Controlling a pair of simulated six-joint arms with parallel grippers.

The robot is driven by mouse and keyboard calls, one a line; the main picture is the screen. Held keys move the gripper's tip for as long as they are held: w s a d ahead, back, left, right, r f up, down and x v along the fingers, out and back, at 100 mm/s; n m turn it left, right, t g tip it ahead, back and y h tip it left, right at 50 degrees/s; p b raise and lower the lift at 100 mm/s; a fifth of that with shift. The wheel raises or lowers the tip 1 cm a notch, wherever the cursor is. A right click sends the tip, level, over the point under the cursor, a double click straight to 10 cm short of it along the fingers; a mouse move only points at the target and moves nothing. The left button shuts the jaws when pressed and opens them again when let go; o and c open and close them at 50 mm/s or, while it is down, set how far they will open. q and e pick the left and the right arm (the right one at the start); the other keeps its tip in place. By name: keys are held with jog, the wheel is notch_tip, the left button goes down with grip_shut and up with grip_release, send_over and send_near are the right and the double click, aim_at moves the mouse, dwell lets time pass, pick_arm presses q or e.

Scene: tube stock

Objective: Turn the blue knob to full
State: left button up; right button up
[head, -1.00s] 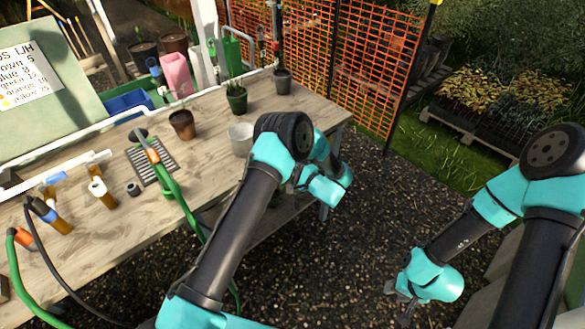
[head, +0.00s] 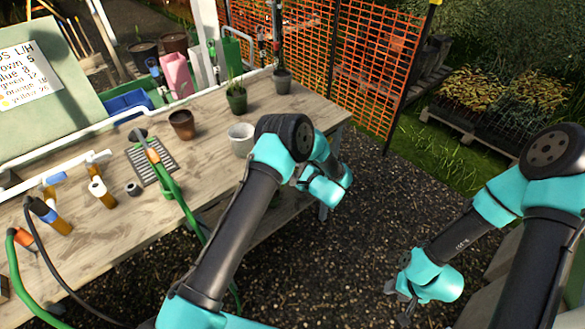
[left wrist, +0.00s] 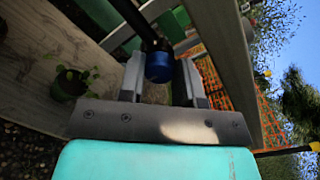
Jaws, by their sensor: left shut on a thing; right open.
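In the left wrist view a round blue knob (left wrist: 159,66) sits at the end of a dark stem. It is between the two fingers of my left gripper (left wrist: 161,80), which is shut on it. In the head view my left arm reaches over the bench's right end, and its fingers and that knob cannot be made out. My right gripper (head: 403,297) hangs open and empty over the gravel at the lower right, away from the bench.
The wooden bench (head: 210,158) holds a brown pot (head: 182,124), a white pot (head: 240,138), potted plants and a drain grille (head: 152,161). White pipes with brown and blue fittings and a green hose (head: 172,187) are at left. An orange mesh fence (head: 350,65) stands behind.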

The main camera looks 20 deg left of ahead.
pick_arm(q)
jog(key=o, duration=0.9)
jog(key=shift+d, duration=0.1)
jog(key=v, duration=1.7)
jog(key=shift+s+d, duration=0.1)
jog(key=shift+d, duration=0.05)
jog(key=a+f+n+t+h, duration=0.1)
jog(key=a+f+n+h, duration=0.65)
jog(key=a+h, duration=0.45)
jog(key=s+a+n+g+h, duration=0.2)
jog(key=s+n+g, duration=0.1)
jog(key=s, duration=0.5)
jog(key=s+a+f+n+g+h, duration=0.1)
jog(key=s+a+n+g+h, duration=0.1)
jog(key=s, duration=0.6)
jog(key=s+a+n+g+h, duration=0.2)
jog(key=s+n+g+h, duration=0.1)
jog(key=s, duration=0.5)
jog(key=shift+s+a+f+n+g+h, duration=0.2)
jog(key=shift+a+f+n+g+h, duration=0.15)
jog(key=shift+n+g, duration=0.35)
